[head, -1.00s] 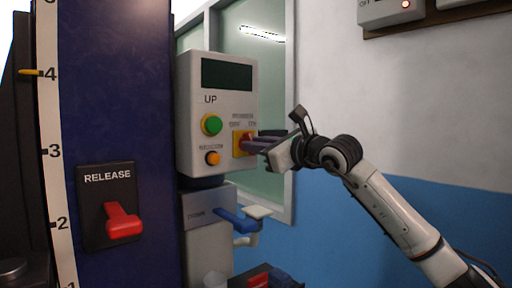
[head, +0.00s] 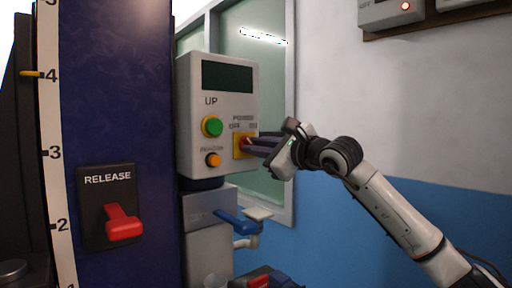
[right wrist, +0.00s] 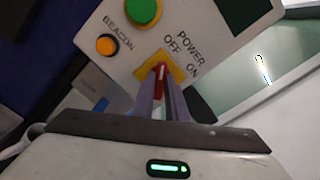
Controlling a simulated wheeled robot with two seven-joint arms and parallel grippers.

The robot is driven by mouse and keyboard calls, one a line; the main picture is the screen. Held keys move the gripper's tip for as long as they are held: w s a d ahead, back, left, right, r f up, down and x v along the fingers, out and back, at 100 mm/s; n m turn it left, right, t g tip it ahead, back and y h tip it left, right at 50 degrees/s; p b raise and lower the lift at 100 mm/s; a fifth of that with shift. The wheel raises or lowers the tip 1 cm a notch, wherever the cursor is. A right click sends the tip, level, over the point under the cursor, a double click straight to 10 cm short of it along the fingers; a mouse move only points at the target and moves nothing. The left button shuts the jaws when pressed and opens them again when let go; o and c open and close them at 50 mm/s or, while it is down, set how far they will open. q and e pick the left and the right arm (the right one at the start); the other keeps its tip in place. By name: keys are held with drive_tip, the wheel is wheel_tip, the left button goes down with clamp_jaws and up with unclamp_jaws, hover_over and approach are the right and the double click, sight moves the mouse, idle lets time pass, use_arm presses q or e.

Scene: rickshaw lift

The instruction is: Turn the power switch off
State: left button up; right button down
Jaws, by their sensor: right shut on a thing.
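The power switch (head: 239,154) is a yellow plate with a red handle on the right side of the light grey control box (head: 219,85). My right gripper (head: 252,143) reaches it from the right, its fingers at the plate. In the right wrist view the red handle (right wrist: 161,77) sits between the two fingers of my right gripper (right wrist: 160,92), which are shut on it. The OFF and ON labels show beyond the yellow plate (right wrist: 177,69); the handle's exact setting between them is hard to tell. My left gripper is not in view.
The green UP button (head: 212,126) and orange beacon button (head: 213,160) are close left of the switch. A red release lever (head: 122,225) is on the blue column (head: 115,80). A blue-handled part (head: 235,222) projects below the box. A window (head: 262,80) stands behind.

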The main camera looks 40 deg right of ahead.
drive_tip(key=shift+f, duration=0.1)
drive_tip(key=c, duration=1.8)
unclamp_jaws()
drive_tip(key=shift+o, duration=0.2)
